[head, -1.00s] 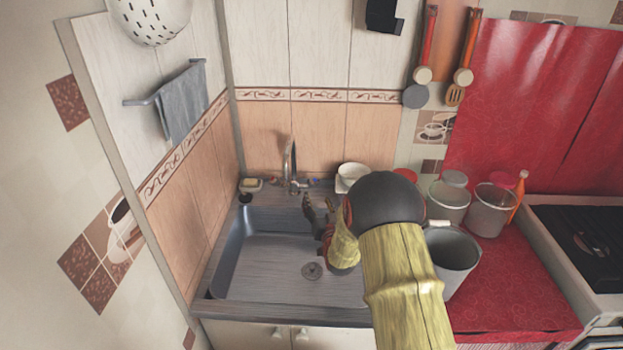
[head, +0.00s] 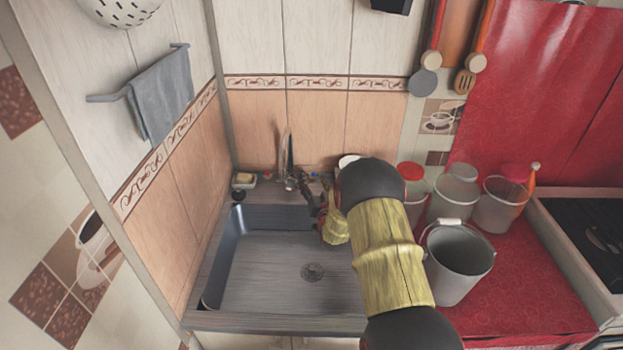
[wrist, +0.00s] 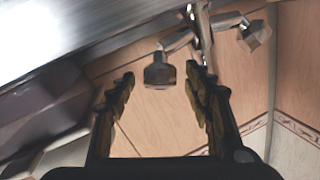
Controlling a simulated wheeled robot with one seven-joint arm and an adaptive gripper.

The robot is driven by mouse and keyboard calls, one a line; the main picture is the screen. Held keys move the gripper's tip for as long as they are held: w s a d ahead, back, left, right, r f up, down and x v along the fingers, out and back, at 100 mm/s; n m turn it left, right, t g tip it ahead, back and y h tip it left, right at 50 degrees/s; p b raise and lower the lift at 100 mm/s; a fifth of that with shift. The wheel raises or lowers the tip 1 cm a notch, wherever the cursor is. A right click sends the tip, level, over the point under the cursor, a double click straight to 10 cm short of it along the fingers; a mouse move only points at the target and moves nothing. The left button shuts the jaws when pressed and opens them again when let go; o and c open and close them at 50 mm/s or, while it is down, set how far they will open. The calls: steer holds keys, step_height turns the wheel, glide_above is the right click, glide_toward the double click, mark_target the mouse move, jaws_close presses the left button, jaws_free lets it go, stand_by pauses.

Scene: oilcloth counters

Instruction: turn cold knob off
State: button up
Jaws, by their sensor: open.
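The metal faucet (head: 287,160) stands at the back of the sink (head: 210,265), with a knob on each side. The right knob, which appears to be the cold one, is mostly hidden by my gripper in the head view. In the wrist view, which looks turned over, this grey knob (wrist: 159,72) shows between the finger ends. The other knob (wrist: 256,35) is beyond the right finger. My gripper (head: 314,189) is open at the faucet's right side; its fingers also show in the wrist view (wrist: 167,80). I cannot tell whether they touch the knob.
A soap dish (head: 243,180) sits at the sink's back left corner. A white bowl (head: 348,161) is behind my arm. A grey bucket (head: 460,265) and several canisters stand on the red counter (head: 540,290) to the right. The sink basin is empty.

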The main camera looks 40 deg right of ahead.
steer(key=shift+x, duration=1.3)
steer(key=shift+c, duration=1)
steer(key=c, duration=1)
steer(key=shift+o, duration=0.2)
steer(key=shift+a+h, duration=0.1)
steer(key=shift+h, duration=0.2)
steer(key=m+g+h, duration=0.1)
steer(key=m, duration=0.1)
steer(key=shift+r+m+g+b, duration=0.1)
steer(key=shift+m+g+b, duration=0.2)
steer(key=shift+g, duration=0.1)
steer(key=shift+m+g+h, duration=0.7)
steer(key=shift+m+h, duration=0.1)
steer(key=shift+h, duration=0.1)
